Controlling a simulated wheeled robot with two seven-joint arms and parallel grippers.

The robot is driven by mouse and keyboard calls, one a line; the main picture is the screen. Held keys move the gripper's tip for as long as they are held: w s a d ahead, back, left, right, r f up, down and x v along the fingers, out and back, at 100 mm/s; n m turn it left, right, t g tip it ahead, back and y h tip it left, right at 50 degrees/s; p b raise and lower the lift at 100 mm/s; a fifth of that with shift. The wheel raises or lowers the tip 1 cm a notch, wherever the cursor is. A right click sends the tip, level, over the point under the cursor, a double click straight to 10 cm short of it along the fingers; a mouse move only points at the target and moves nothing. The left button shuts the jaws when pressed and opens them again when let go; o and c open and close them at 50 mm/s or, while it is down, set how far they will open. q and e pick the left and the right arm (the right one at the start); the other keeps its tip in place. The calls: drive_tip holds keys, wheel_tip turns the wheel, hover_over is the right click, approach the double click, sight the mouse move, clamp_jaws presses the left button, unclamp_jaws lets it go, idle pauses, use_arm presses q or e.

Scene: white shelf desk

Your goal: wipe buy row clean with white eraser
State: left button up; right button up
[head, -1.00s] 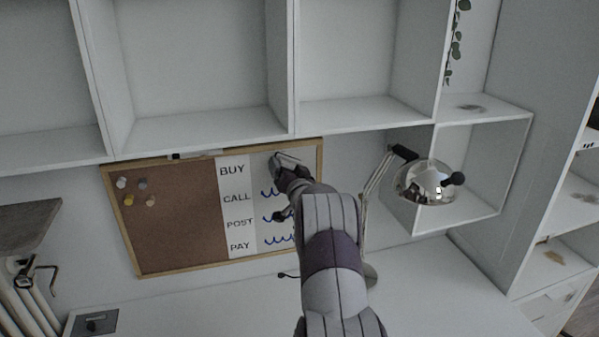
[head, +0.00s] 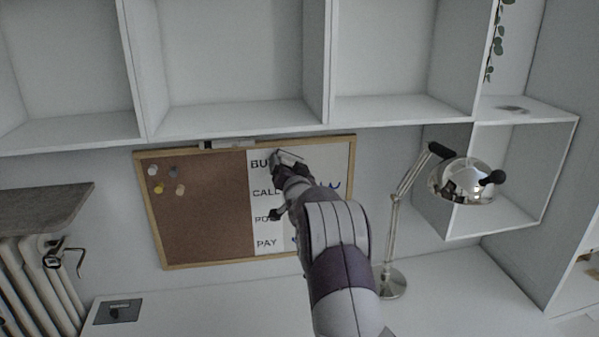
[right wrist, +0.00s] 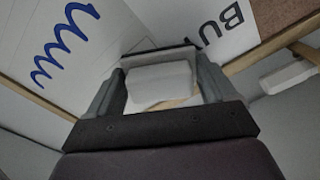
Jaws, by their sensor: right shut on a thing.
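The white eraser (right wrist: 160,82) is between the fingers of my right gripper (right wrist: 160,88) in the right wrist view. In the head view my right gripper (head: 287,160) is at the top of the whiteboard half, over the end of the word BUY (head: 259,163). BUY also shows in the right wrist view (right wrist: 224,25). No blue scribble shows beside BUY in the head view, though my arm hides part of that row. A blue scribble (right wrist: 60,45) shows at the left in the right wrist view. Whether the eraser touches the board is hard to tell. My left gripper is not in view.
The board's cork half (head: 205,215) holds several pins. White shelves (head: 235,118) hang just above the board. A chrome lamp (head: 462,182) stands to the right on the desk. A light object (head: 233,142) sits at the board's top edge.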

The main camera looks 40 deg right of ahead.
drive_tip(key=shift+w+a, duration=0.25)
drive_tip(key=shift+a, duration=0.25)
drive_tip(key=shift+r, duration=0.1)
drive_tip(key=shift+s+a+f+b, duration=0.2)
drive_tip(key=shift+s+b, duration=0.1)
drive_tip(key=shift+b, duration=0.15)
drive_tip(key=shift+b+v, duration=1.1)
drive_tip(key=shift+v, duration=1.4)
drive_tip(key=shift+r, duration=0.1)
drive_tip(key=b+v, duration=0.1)
drive_tip(key=v, duration=0.2)
drive_tip(key=shift+d, duration=0.1)
